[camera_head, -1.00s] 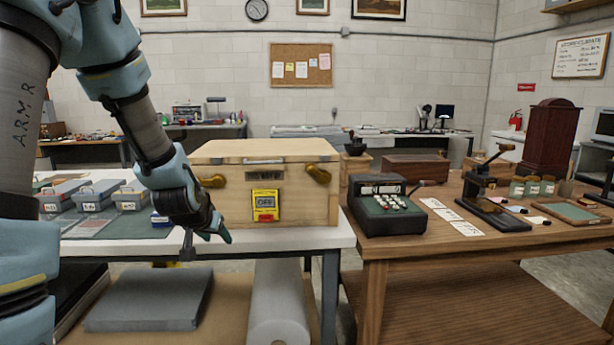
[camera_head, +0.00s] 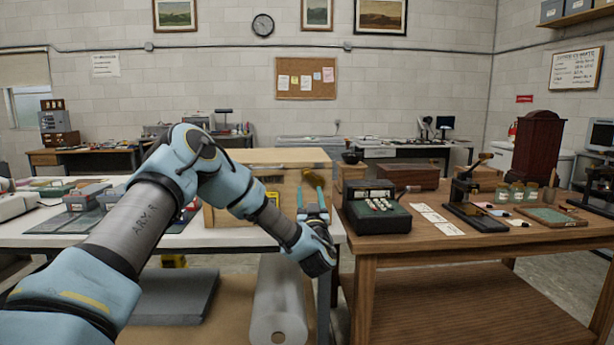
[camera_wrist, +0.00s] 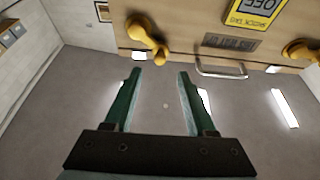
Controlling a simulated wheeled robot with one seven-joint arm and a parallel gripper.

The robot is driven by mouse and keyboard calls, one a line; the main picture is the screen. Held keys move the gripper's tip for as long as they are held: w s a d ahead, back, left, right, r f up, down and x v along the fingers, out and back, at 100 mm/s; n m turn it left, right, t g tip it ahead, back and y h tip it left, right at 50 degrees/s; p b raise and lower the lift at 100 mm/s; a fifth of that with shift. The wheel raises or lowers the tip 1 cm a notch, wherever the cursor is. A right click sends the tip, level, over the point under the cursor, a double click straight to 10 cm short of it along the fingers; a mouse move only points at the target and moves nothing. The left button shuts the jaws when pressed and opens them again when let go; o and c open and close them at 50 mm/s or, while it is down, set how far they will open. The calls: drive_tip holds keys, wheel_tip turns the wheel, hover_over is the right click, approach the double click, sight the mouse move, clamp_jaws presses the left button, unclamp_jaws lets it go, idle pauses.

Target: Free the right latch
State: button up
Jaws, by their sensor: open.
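The pale wooden case (camera_head: 270,157) stands on the white table, its front facing me. Its right latch, an orange-yellow lever with rounded ends, is mostly hidden behind my gripper (camera_head: 311,189) in the head view. The wrist view is upside down, so this right latch (camera_wrist: 148,38) shows at upper left, tilted. My gripper also shows in the wrist view (camera_wrist: 159,73), open and empty, its two green fingers pointing at the latch from just short of it. I see no clear contact. The left latch (camera_wrist: 302,50) is at the wrist view's right edge.
A yellow OFF label (camera_wrist: 256,12) and a metal handle (camera_wrist: 221,70) are on the case. A black adding machine (camera_head: 376,207) stands on the wooden table (camera_head: 440,255) close to the right. Grey boxes (camera_head: 86,197) sit on the white table at left.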

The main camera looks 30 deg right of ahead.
sight(307, 177)
drive_tip(key=p+x, duration=0.2)
drive_tip(key=x, duration=0.7)
drive_tip(key=shift+p, duration=0.35)
drive_tip(key=shift+c, duration=0.2)
clamp_jaws()
